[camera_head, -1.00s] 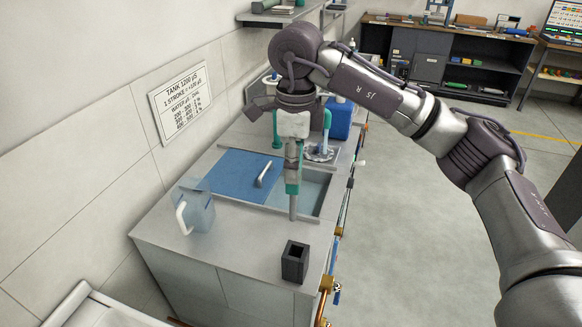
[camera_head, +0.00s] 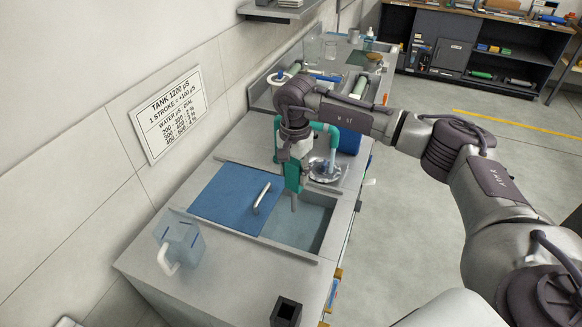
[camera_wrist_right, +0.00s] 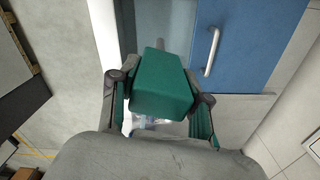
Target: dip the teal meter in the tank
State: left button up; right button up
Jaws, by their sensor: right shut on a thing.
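The teal meter (camera_head: 293,178) is upright in my right gripper (camera_head: 292,164), with its grey probe pointing down. In the right wrist view the teal meter (camera_wrist_right: 163,84) sits between the two fingers of the gripper (camera_wrist_right: 162,95), which is shut on it. The tank (camera_head: 303,222) is set in the counter, its right part open and its left part under a blue lid (camera_head: 228,197) with a metal handle. The probe is over the open part; I cannot tell whether its tip touches the liquid. My left gripper is not in view.
A clear jug (camera_head: 182,240) stands on the near counter, left of a black square holder (camera_head: 286,312). A sign (camera_head: 167,112) hangs on the left wall. Floor at right is clear.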

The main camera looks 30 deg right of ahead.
jog(key=shift+s+a+f+b, duration=0.1)
jog(key=shift+f+b, duration=0.25)
jog(key=shift+f, duration=0.35)
jog(key=b, duration=0.3)
send_over(294, 211)
jog(key=f, duration=0.4)
jog(key=shift+w+d+f, duration=0.2)
jog(key=shift+w+f, duration=0.05)
jog(key=shift+w, duration=0.1)
notch_tip(294, 211, down, 7)
jog(key=b, duration=0.5)
jog(key=shift+r, duration=0.15)
notch_tip(294, 211, up, 12)
jog(key=p, duration=0.6)
jog(key=shift+r, duration=0.2)
jog(key=shift+a, duration=0.15)
dwell(1.1)
